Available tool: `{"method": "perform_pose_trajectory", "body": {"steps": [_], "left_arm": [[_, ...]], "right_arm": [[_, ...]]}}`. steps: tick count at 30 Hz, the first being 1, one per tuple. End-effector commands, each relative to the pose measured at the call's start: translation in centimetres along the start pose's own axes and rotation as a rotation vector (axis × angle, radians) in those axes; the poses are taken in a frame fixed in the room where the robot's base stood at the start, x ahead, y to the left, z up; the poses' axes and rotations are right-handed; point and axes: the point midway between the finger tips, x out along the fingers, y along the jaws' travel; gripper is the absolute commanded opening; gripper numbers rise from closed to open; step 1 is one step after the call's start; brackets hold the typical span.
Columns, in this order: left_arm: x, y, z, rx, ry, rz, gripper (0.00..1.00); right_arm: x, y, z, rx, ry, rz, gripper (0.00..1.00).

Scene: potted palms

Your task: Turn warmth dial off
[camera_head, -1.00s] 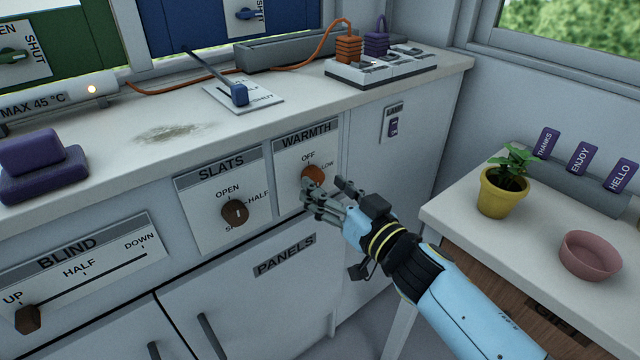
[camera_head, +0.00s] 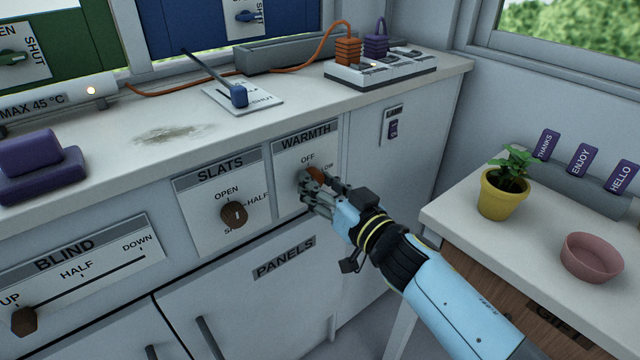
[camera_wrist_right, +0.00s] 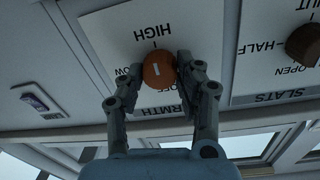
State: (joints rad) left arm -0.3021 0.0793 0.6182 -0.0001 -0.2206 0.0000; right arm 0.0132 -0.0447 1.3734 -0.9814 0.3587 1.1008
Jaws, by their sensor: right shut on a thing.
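The orange warmth dial (camera_head: 315,174) is on the white WARMTH panel (camera_head: 290,150) on the cabinet front. I cannot tell which end of the mark is the pointer. My right gripper (camera_head: 311,181) is at the dial, its fingers partly covering it. In the wrist view the right gripper (camera_wrist_right: 160,69) has a finger on each side of the dial, shut on it. My left gripper is not in view.
The brown SLATS dial (camera_head: 234,214) is just left of the warmth panel. A purple switch (camera_head: 393,128) is to its right. A side table with a yellow potted plant (camera_head: 502,195) and a pink bowl (camera_head: 590,258) stands near my right arm.

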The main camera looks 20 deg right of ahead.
Motion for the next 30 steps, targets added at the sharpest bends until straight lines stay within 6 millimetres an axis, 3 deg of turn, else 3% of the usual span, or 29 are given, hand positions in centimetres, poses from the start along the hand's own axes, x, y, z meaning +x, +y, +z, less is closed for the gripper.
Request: {"method": "perform_pose_trajectory", "body": {"steps": [11, 30], "left_arm": [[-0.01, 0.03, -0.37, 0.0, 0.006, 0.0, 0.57], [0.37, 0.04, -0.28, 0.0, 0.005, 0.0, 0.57]], "right_arm": [[-0.03, 0.01, 0.05, -0.093, 0.004, 0.0, 0.03], [-0.06, 0.06, 0.25, -0.656, 0.032, -0.007, 0.03]]}}
